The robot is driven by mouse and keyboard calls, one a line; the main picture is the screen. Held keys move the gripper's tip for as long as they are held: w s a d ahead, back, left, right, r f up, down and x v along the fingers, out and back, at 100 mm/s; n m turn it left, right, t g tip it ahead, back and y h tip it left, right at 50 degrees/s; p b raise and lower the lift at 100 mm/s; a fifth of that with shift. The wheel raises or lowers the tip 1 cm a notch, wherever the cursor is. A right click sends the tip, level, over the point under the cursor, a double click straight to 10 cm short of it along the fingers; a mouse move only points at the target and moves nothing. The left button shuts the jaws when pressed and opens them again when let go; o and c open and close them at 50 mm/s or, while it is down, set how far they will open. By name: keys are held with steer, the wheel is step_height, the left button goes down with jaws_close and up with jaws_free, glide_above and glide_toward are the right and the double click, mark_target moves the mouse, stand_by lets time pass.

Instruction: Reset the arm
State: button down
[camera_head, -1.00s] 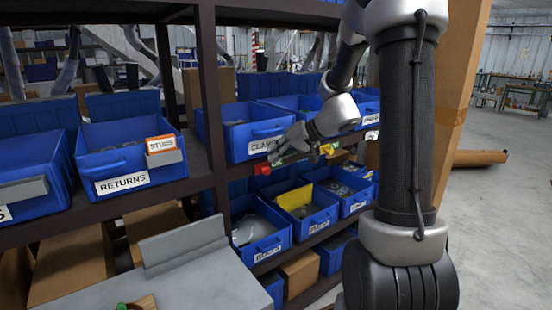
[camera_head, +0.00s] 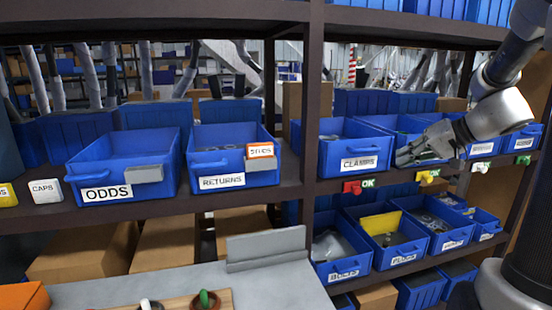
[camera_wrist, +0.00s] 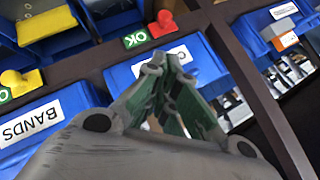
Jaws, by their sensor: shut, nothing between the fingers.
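My gripper (camera_head: 402,156) shows in the head view at the right, in front of the upper shelf, just right of the label on the blue CLAMPS bin (camera_head: 325,148). In the wrist view my gripper (camera_wrist: 172,62) points up, its green-padded fingers closed together with nothing held. My arm reaches in from the right edge. Part of the bin behind the fingers is hidden.
Blue ODDS (camera_head: 122,160) and RETURNS (camera_head: 208,140) bins stand on the upper shelf at left. Lower bins include one with a yellow divider (camera_head: 380,223). Red (camera_head: 352,187) and yellow (camera_head: 428,176) knobs line the shelf edge. A grey bench (camera_head: 190,285) is in front.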

steer(key=s+f+m+g+h, duration=0.3)
steer(key=s+f+g, duration=0.2)
steer(key=s, duration=0.8)
steer(key=s+a+r+n+h, duration=0.1)
steer(key=s+r+n+h, duration=0.1)
steer(key=s, duration=0.3)
steer(key=s+a+r+n+t+h, duration=0.1)
steer(key=s+a+r+n, duration=0.1)
steer(key=s, duration=0.4)
steer(key=shift+s+a+r+n+h, duration=0.2)
steer(key=shift+n+h, duration=0.2)
steer(key=shift+n, duration=0.2)
stand_by(0.6)
